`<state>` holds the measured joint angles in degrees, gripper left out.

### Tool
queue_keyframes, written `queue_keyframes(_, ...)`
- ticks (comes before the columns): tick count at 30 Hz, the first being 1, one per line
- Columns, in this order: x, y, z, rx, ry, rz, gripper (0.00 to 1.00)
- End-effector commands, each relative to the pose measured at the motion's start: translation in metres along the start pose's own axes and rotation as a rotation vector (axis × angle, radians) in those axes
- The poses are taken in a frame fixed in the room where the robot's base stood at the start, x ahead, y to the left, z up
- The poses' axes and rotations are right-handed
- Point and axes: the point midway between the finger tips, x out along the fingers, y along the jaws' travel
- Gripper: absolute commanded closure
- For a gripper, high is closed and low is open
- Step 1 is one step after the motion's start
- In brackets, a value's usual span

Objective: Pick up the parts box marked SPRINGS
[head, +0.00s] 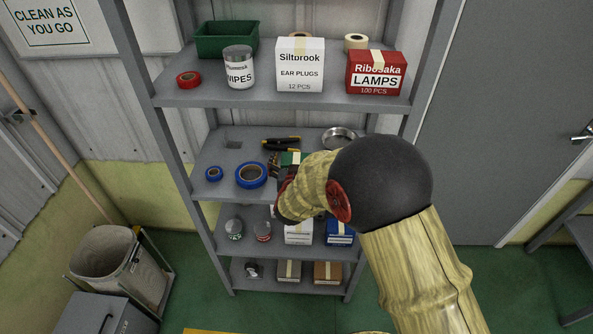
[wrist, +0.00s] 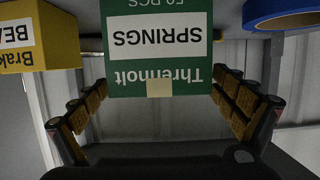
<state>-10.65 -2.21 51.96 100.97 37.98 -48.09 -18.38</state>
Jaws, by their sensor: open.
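The SPRINGS box is green with a white label and a tan strip of tape; it appears upside down in the wrist view (wrist: 155,75), at the top middle. In the head view only a little of the green box (head: 290,158) shows on the middle shelf, mostly hidden by my arm. My gripper (wrist: 160,88) is open, with one finger to each side of the box in the picture and visible gaps between. Whether the box is fully between the fingertips in depth, I cannot tell. In the head view my gripper (head: 274,164) is partly hidden behind my wrist.
A yellow box (wrist: 40,45) stands left of the green one in the wrist view. A blue tape roll (head: 251,175) lies left of my gripper on the shelf. The upper shelf (head: 280,99) overhangs.

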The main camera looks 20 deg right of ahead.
Motion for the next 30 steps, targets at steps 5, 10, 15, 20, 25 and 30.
queue_keyframes(5,-0.0004,-0.0001,-0.0003,0.0,0.0,0.0,0.07)
queue_keyframes(10,-0.0006,-0.0001,-0.0003,0.0,0.0,0.0,0.17)
queue_keyframes(15,-0.0006,-0.0001,-0.0003,0.0,0.0,0.0,0.26)
queue_keyframes(20,-0.0007,-0.0001,-0.0002,0.0,0.0,0.0,0.35)
queue_keyframes(25,-0.0007,-0.0001,-0.0002,0.0,0.0,0.0,0.45)
queue_keyframes(30,-0.0007,-0.0001,-0.0001,0.0,0.0,0.0,0.55)
